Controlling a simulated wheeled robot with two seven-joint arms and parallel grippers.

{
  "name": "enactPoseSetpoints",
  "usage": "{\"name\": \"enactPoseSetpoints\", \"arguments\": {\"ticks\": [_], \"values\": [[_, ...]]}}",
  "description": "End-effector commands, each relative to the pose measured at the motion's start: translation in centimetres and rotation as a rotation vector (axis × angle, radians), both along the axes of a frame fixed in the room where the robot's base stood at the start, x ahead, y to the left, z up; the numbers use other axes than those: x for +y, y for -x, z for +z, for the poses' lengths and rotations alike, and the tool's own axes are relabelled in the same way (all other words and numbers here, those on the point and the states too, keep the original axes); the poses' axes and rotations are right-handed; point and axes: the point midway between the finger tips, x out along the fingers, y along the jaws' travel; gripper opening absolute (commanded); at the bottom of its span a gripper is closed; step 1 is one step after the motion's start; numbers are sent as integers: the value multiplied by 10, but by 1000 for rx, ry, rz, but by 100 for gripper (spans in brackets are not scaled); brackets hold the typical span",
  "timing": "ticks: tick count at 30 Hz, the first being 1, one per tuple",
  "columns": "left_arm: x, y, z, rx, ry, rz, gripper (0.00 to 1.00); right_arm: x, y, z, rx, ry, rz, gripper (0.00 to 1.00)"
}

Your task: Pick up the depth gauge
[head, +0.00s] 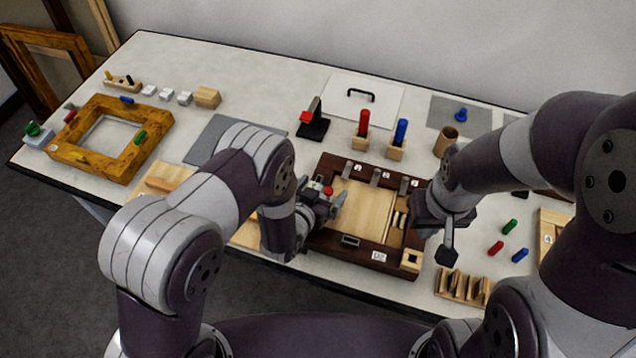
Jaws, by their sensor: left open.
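I cannot tell for certain which item is the depth gauge. A small red-topped piece (328,191) shows at my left gripper (335,205), over the left part of a dark-framed wooden tray (345,252). My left gripper is open; its fingers are small here and partly hidden by my own wrist, so contact with the red-topped piece is unclear. A black stand with a red part (313,122) is behind the tray. My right gripper (447,250) points down just right of the tray, and its finger gap is not clear.
Red (363,123) and blue (401,132) handles stand in wooden blocks behind the tray. A gilt frame (93,168) lies at the left. Loose red, green and blue pegs (509,226) and a slotted wooden rack (462,288) are at the right. Bare table shows at the back left.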

Motion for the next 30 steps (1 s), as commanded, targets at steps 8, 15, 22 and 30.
{"name": "enactPoseSetpoints", "arguments": {"ticks": [8,15,22,30], "values": [[0,1,0,1,0,0,77,0,1,0,0,0,0,0],[0,0,0,1,0,0,44,0,0,0,0,0,0,0],[0,0,0,0,0,0,38,0,0,0,0,0,0,0],[0,-1,11,-4,2,0,38,0,0,-2,0,0,0,0]]}}
